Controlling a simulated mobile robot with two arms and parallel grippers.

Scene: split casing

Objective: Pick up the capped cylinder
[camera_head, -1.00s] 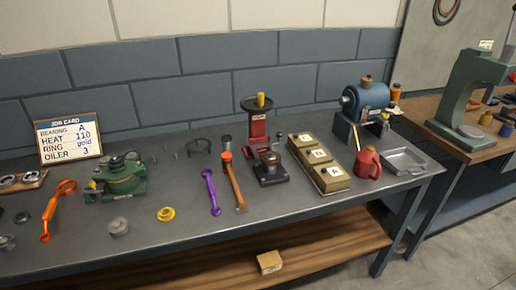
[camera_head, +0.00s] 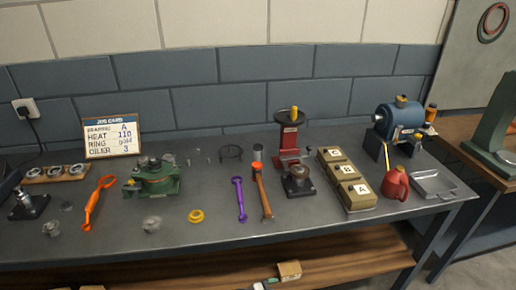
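A small grey cylinder with a dark cap (camera_head: 258,152) stands upright on the workbench, just behind the head of the hammer (camera_head: 262,190); it is the thing I see that best fits the capped cylinder. The red press (camera_head: 290,135) with a yellow top is to its right. Neither gripper can be made out. A small dark-and-white piece with green shows at the bottom edge; I cannot tell what it is.
The green split casing (camera_head: 152,178), purple wrench (camera_head: 240,199), yellow ring (camera_head: 196,216) and orange tool (camera_head: 97,203) lie on the grey bench (camera_head: 300,228). Lettered boxes (camera_head: 346,180), a red oil can (camera_head: 395,183) and the blue motor (camera_head: 398,117) fill the right. The front strip is mostly clear.

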